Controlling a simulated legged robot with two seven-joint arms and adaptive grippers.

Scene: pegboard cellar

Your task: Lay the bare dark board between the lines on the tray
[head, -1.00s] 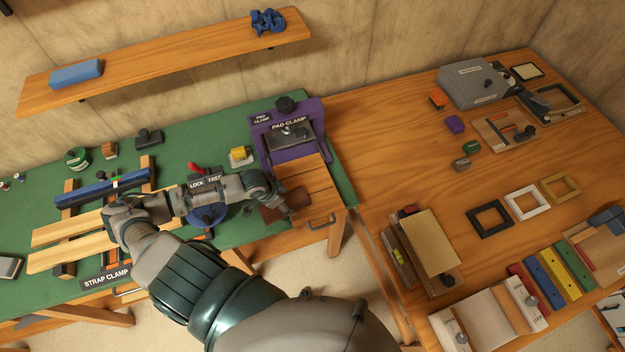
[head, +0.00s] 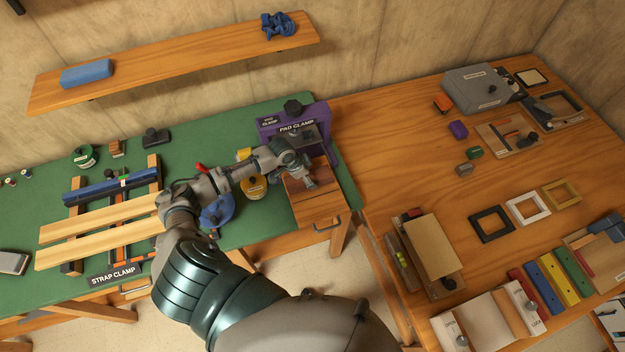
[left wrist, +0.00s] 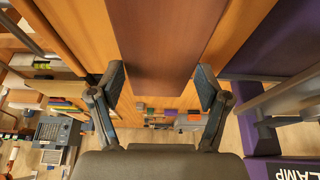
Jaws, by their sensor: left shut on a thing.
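The dark brown board (left wrist: 155,45) is between the fingers of my left gripper (left wrist: 163,88) in the left wrist view, and the gripper is shut on it. In the head view my left gripper (head: 308,180) is over the wooden tray (head: 320,210) in front of the purple pad clamp (head: 330,142), and the hand hides most of the board. In the left wrist view lighter tray wood (left wrist: 238,40) shows on both sides of the board. I cannot tell whether the board touches the tray. My right gripper is not in view.
A yellow round tool (head: 254,188) and a blue one (head: 217,212) stand left of the tray on the green bench. The strap clamp with pale planks (head: 95,220) is further left.

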